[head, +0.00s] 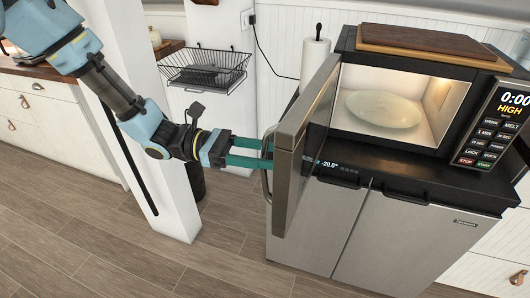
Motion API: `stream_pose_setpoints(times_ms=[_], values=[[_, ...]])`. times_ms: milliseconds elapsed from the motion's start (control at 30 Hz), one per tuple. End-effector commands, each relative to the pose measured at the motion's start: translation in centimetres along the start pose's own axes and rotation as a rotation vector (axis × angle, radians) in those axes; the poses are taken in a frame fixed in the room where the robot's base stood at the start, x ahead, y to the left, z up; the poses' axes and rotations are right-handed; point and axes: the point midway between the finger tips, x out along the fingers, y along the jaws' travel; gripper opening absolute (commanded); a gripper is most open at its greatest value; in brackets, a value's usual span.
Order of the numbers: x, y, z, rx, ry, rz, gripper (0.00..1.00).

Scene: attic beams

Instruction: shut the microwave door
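The microwave (345,140) stands on top of a low steel fridge, with its lit inside in view. Its door (305,140) is hinged on the left and stands wide open toward me, nearly edge-on. The door handle (267,185) is a vertical bar on the door's outer, left side. My gripper (270,157) reaches in from the left with its teal fingers apart, one above the other in the picture. The fingertips are right at the upper part of the handle and partly cover it. I cannot tell whether they touch it. A glass plate (384,108) lies inside the microwave.
The steel fridge (395,240) has a black top with handles below the microwave. A wooden board (420,40) lies on the microwave. A white post (165,150) stands close behind my arm. A wire basket (205,70) and a paper roll (314,60) are behind. The wooden floor at front left is clear.

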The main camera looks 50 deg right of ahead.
Motion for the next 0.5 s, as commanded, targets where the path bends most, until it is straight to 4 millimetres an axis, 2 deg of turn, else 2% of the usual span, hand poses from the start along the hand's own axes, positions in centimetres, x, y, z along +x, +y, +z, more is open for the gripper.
stream_pose_setpoints(times_ms=[67, 400, 500], values=[[-0.02, 0.01, 0.0, 0.0, 0.0, 0.0, 0.39], [-0.04, 0.0, 0.01, 0.0, 0.0, 0.0, 0.01], [-0.04, -0.01, 0.01, 0.0, 0.0, 0.0, 0.0]])
